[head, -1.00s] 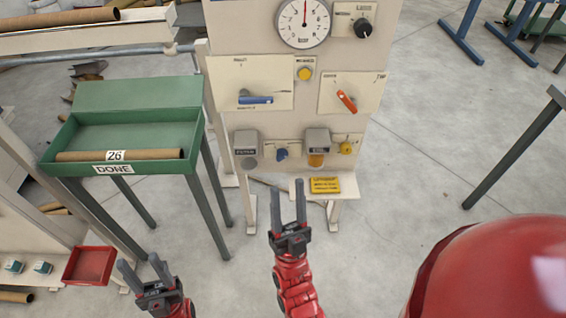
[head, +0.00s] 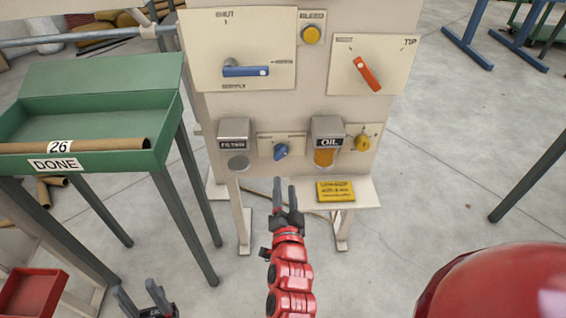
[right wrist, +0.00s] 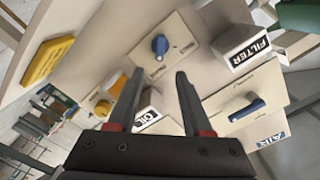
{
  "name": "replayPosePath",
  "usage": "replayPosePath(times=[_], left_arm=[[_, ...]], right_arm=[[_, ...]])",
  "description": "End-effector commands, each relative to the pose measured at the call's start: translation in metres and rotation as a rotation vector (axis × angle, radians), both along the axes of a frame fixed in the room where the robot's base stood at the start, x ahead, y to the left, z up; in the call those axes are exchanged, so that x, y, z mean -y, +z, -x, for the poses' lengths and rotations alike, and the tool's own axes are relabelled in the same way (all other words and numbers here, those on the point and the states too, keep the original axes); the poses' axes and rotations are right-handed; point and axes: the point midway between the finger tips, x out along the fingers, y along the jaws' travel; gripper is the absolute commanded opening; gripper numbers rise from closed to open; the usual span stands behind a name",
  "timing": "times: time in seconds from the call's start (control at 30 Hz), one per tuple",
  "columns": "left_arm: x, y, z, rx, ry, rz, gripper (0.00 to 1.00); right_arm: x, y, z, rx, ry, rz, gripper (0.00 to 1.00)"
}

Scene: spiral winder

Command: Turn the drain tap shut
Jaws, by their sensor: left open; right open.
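A small blue tap (head: 281,151), which I take for the drain tap, sits on a cream plate between the FILTER and OIL units. Its handle is slightly tilted in the head view, and its label is too small to read. It also shows in the right wrist view (right wrist: 160,45), beyond and between the fingertips. My right gripper (head: 285,190) is open and empty, below the tap in the head view and apart from it. It also shows in the right wrist view (right wrist: 156,78). My left gripper (head: 142,298) is open and empty at the bottom left.
The FILTER unit (head: 235,145) and OIL unit (head: 326,144) flank the tap closely. A blue supply lever (head: 246,71), orange lever (head: 367,74) and yellow knob (head: 362,143) are nearby. A yellow sign (head: 335,191) lies on the ledge below. A green tray (head: 120,165) stands left.

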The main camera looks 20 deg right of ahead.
Motion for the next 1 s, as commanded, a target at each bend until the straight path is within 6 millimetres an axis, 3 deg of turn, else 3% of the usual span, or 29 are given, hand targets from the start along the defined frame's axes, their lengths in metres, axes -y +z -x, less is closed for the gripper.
replayPosePath(times=[0.03,0.3,0.5,0.93,1.0], left_arm=[[0.0,-0.01,0.0,0.0,0.0,0.0,0.5],[0.0,-0.031,0.0,0.0,0.0,0.0,0.5],[0.0,-0.039,0.0,0.0,0.0,0.0,0.5],[0.0,-0.041,0.0,0.0,0.0,-0.001,0.5],[0.0,-0.041,0.0,0.0,0.0,-0.001,0.5]], right_arm=[[0.005,-0.003,-0.011,0.007,-0.006,0.002,0.5],[0.022,-0.002,-0.071,0.005,-0.003,0.003,0.5],[0.029,-0.002,-0.101,0.002,-0.001,0.003,0.5],[0.033,0.001,-0.113,0.002,-0.001,0.003,0.5],[0.033,0.001,-0.113,0.002,-0.001,0.003,0.41]])
